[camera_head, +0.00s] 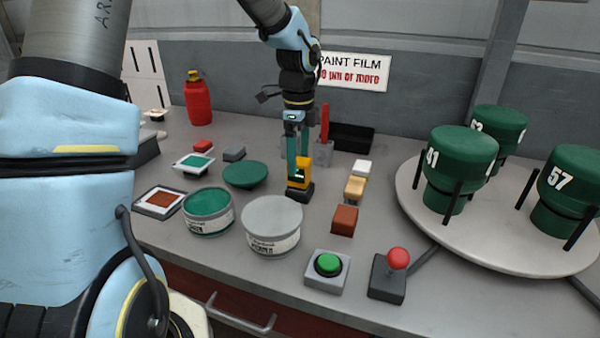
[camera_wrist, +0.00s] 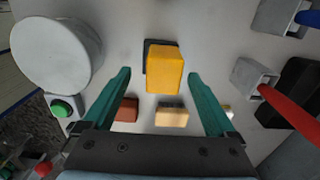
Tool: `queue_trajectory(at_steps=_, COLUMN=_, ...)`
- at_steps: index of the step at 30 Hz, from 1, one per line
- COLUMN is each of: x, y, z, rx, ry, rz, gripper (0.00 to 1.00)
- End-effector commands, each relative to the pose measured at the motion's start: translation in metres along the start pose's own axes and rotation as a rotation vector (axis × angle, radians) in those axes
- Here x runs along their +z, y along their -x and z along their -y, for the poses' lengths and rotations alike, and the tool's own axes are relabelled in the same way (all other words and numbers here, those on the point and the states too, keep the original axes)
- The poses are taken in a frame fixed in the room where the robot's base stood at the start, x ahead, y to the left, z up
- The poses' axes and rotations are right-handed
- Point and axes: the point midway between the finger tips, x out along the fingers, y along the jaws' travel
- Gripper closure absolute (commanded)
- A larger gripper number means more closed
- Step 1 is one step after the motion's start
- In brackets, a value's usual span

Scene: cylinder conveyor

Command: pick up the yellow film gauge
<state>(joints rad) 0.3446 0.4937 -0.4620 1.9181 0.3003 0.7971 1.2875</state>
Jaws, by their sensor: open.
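The yellow film gauge (camera_head: 300,172) stands upright in a dark base on the grey table in the head view, with a small lit screen on its front. It also shows as a yellow block (camera_wrist: 165,70) in the wrist view, with the dark base (camera_wrist: 149,48) partly hidden behind it. My gripper (camera_head: 298,155) points down directly over the gauge, its two green fingers around the gauge's upper part or just above it; I cannot tell which. In the wrist view my gripper (camera_wrist: 160,78) is open, and the gauge lies between the finger lines with gaps on both sides.
Paint cans (camera_head: 271,240) and (camera_head: 208,224) stand left of the gauge. A holder with a red-handled tool (camera_head: 325,145) stands close behind. A turntable (camera_head: 450,222) with green cylinders is at right.

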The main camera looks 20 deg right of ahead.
Motion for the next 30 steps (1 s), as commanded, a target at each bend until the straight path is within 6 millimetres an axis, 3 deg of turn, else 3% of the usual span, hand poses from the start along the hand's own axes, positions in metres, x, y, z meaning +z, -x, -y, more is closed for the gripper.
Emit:
queue_trajectory(at_steps=10, x=-0.001, y=-0.044, z=0.004, rx=0.004, ry=0.000, rz=0.000, gripper=0.09)
queue_trajectory(at_steps=20, x=-0.001, y=-0.052, z=0.005, rx=0.000, ry=0.002, rz=0.000, gripper=0.09)
queue_trajectory(at_steps=30, x=-0.001, y=-0.052, z=0.005, rx=0.000, ry=0.002, rz=0.000, gripper=0.47)
